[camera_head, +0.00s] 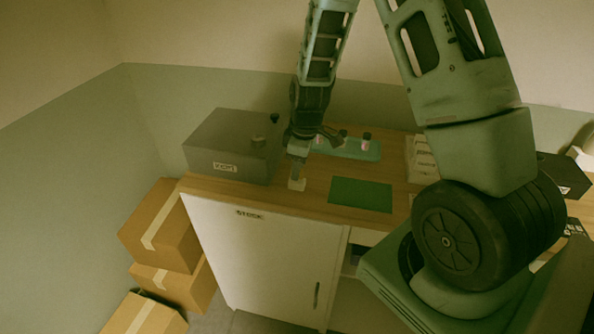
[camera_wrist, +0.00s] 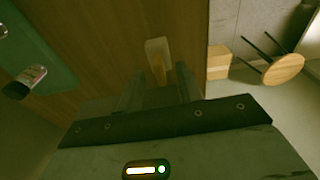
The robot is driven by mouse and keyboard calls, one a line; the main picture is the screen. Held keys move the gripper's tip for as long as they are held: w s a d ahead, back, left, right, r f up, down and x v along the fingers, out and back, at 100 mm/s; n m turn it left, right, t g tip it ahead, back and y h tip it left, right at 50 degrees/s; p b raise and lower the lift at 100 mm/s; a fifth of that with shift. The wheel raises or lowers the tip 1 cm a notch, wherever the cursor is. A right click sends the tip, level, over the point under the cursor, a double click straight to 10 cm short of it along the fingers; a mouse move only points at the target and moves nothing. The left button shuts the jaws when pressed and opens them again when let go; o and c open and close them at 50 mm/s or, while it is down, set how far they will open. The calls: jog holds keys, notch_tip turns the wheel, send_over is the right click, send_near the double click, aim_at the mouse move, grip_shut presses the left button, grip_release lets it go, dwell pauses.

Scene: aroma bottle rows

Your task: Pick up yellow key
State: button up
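A small pale yellow block-like object (camera_head: 297,185), which I take to be the yellow key, is at the front left edge of the wooden counter. In the wrist view the yellow key (camera_wrist: 157,50) shows a wider pale end and a narrower part towards my gripper. My gripper (camera_head: 297,172) points down over it from above. In the wrist view my gripper's two fingers (camera_wrist: 158,85) are apart, with a gap on each side of the key. The key's lower part lies between or just beyond the fingertips; I cannot tell which.
A dark grey box (camera_head: 225,148) with a label stands on the counter to the left. A green tray (camera_head: 367,151) with small bottles is behind, and a dark green mat (camera_head: 361,194) lies to the right. Cardboard boxes (camera_head: 160,225) are stacked on the floor at left.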

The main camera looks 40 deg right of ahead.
jog(key=shift+w+a+f, duration=0.1)
jog(key=shift+f, duration=1)
jog(key=shift+c, duration=0.3)
grip_shut()
jog(key=shift+r+b, duration=1.1)
jog(key=shift+r, duration=3.95)
